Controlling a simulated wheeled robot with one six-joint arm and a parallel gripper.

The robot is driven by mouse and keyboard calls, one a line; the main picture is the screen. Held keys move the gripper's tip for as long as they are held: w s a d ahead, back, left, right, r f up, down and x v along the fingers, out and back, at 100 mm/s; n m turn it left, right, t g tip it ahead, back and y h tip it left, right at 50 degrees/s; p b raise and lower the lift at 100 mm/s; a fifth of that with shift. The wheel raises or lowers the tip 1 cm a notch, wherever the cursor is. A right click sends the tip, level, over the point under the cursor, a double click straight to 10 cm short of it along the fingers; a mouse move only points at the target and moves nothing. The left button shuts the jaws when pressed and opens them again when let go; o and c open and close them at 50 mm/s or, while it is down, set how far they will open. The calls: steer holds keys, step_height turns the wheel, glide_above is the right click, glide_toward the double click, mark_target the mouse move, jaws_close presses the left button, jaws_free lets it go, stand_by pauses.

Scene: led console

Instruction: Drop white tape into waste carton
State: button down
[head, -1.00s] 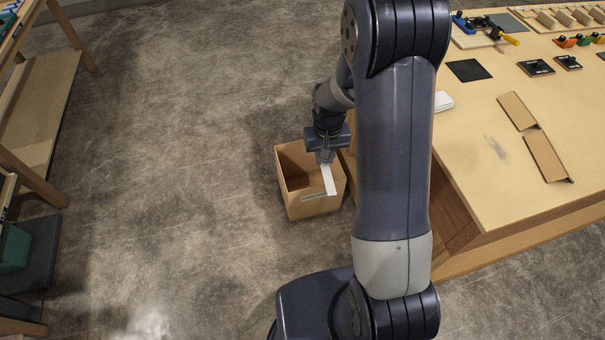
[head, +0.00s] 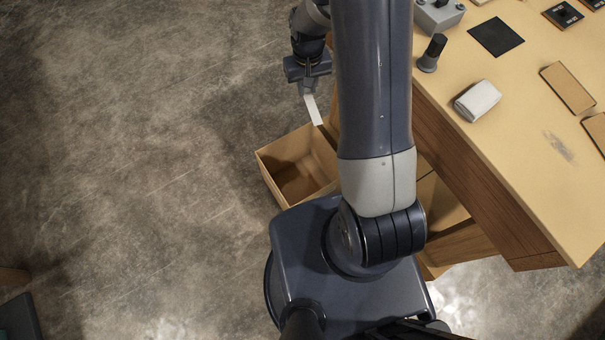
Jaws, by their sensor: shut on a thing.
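The white tape (head: 313,108) is a short pale strip that hangs down from my gripper (head: 307,91). My gripper is shut on its upper end. The waste carton (head: 283,147) is an open brown box on the floor, left of the workbench. In the head view, my gripper and the tape are above the carton's far edge in the picture, and the tape's lower end shows close to that edge. I cannot tell the height between them. The visible inside of the carton looks empty; its right part is hidden behind my arm.
The wooden workbench (head: 520,190) stands right of my arm. On it are a white cloth-like bundle (head: 478,100), a dark upright knob (head: 432,53), a grey box (head: 438,14), a black square (head: 496,37) and brown strips (head: 567,88).

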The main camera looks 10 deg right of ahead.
steer(key=f+b, duration=0.1)
steer(key=f, duration=0.1)
steer(key=w+f+b, duration=0.1)
steer(key=f, duration=0.1)
steer(key=w+f+b, duration=0.1)
steer(key=f+b, duration=0.1)
steer(key=shift+w+d+f, duration=0.1)
steer(key=shift+d+f, duration=0.05)
steer(key=shift+f, duration=0.05)
steer(key=w+f+n+b, duration=0.1)
steer(key=f+b, duration=1.5)
steer(key=f, duration=0.2)
steer(key=w+f+n+b, duration=0.2)
steer(key=f+b, duration=1.3)
steer(key=f, duration=0.4)
steer(key=shift+w+a+f+b, duration=0.3)
steer(key=shift+a+b, duration=0.05)
steer(key=c, duration=1.2)
jaws_free()
steer(key=shift+o, duration=0.2)
steer(key=shift+r, duration=0.1)
step_height(320, 180, up, 11)
steer(key=p, duration=0.3)
